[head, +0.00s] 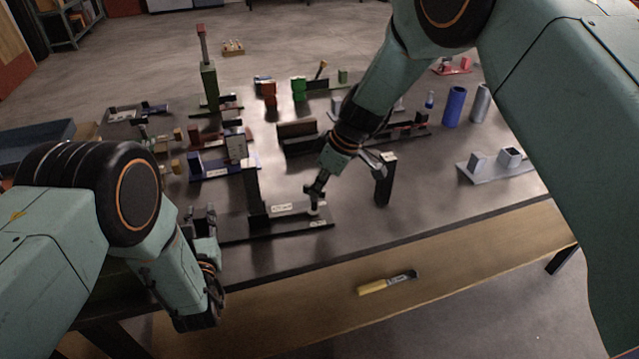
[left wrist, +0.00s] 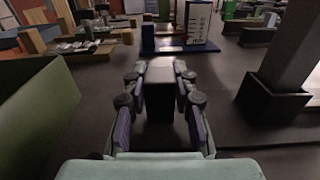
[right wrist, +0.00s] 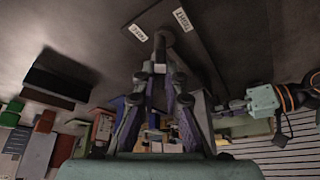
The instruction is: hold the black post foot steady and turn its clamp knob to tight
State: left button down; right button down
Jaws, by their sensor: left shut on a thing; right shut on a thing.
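The black post foot (head: 290,229) lies on the dark table near its front edge, a tall dark post (head: 252,188) rising from it. Two white labels are on it; in the right wrist view one (right wrist: 181,20) appears to read TIGHT. My right gripper (head: 316,196) reaches down and is shut on the clamp knob (right wrist: 163,40), between the labels. The knob's pointing direction is hidden. My left gripper (head: 205,222) is at the foot's left end. In the left wrist view its fingers are shut on a black upright block (left wrist: 161,105) with a grey top, seemingly part of the foot.
A black block (head: 384,183) stands right of my right gripper. A grey fixture (head: 500,165) is further right. Blue cylinder (head: 455,106) and several fixtures fill the back. A yellow-handled tool (head: 375,287) lies on the wooden ledge in front. Bare table lies at the front right.

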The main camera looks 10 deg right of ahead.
jog(key=shift+s+a+m+t+h, duration=0.1)
jog(key=shift+m+t+h, duration=0.25)
jog(key=shift+m, duration=0.85)
jog(key=c, duration=1.4)
grip_release()
jog(key=shift+r, duration=0.1)
jog(key=v, duration=1.1)
jog(key=shift+s+r, duration=0.1)
jog(key=shift+r, duration=0.3)
